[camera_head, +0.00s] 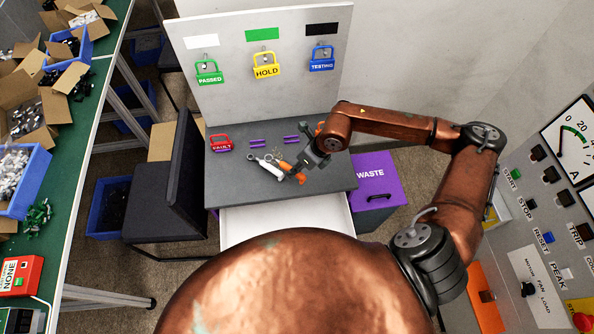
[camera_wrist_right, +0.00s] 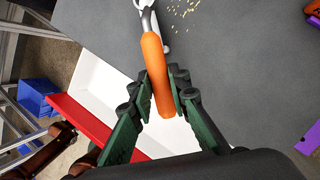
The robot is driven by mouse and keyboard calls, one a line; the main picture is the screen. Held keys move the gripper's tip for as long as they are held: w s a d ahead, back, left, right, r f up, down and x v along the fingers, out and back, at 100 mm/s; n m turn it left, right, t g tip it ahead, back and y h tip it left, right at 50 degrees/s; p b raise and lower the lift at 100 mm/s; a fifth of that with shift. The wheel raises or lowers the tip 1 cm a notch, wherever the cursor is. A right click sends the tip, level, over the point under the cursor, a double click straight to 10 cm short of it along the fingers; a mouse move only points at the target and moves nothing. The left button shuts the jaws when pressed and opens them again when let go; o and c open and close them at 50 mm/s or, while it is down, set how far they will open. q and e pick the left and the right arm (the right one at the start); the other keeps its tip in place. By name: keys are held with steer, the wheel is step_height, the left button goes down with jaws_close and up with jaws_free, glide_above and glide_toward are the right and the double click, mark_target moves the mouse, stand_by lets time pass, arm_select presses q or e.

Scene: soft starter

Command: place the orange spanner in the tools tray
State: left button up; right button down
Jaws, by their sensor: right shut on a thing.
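The orange spanner (camera_head: 286,166), with an orange handle and a metal head, is at the grey desk's front right in the head view. In the right wrist view its handle (camera_wrist_right: 153,60) stands between the green fingers. My right gripper (camera_head: 302,167) is shut on this handle; it also shows in the wrist view (camera_wrist_right: 160,95). Whether the spanner touches the desk I cannot tell. An open white drawer (camera_head: 285,219) is below the desk's front edge; no label shows whether it is the tools tray. My left gripper is not in view.
A white-handled tool (camera_head: 268,168) lies just left of the spanner. A red padlock (camera_head: 220,143) and purple pieces (camera_head: 257,143) lie farther back on the desk (camera_head: 235,185). A purple waste bin (camera_head: 375,172) stands right, a dark chair (camera_head: 185,170) left.

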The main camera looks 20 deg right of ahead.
steer(key=f, duration=0.1)
steer(key=w+d, duration=0.1)
steer(key=f, duration=0.1)
steer(key=shift+w+d+f, duration=0.25)
steer(key=shift+w+f, duration=0.1)
steer(key=shift+d+f+p, duration=0.1)
steer(key=shift+f+p, duration=0.3)
steer(key=shift+f, duration=1.3)
steer(key=c, duration=1.8)
jaws_free()
